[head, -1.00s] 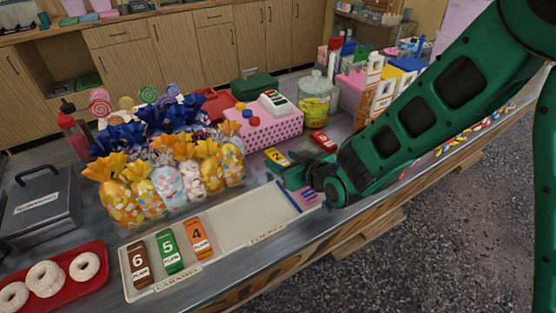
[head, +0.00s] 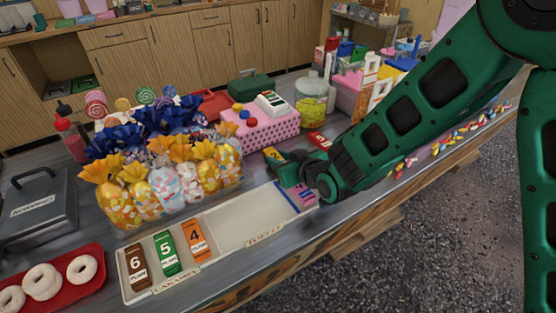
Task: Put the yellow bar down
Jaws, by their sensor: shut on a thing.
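The yellow bar (head: 271,153) is held at the tips of my green gripper (head: 279,160), which is shut on it. Much of the bar is hidden by the gripper; whether it touches the counter I cannot tell. The bar is behind the right end of a long white tray (head: 222,240). In the tray's left part, labelled caramel, lie a brown bar (head: 136,266), a green bar (head: 167,252) and an orange bar (head: 196,240). The tray's right part, labelled toffee, is mostly bare. A red bar (head: 319,140) lies on the counter behind my gripper.
A pink dotted box (head: 262,132) stands behind the yellow bar, and a lidded jar (head: 313,98) behind the red bar. Filled sweet bags (head: 165,188) crowd the left behind the tray. A pink-purple piece (head: 298,194) sits at the tray's right end.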

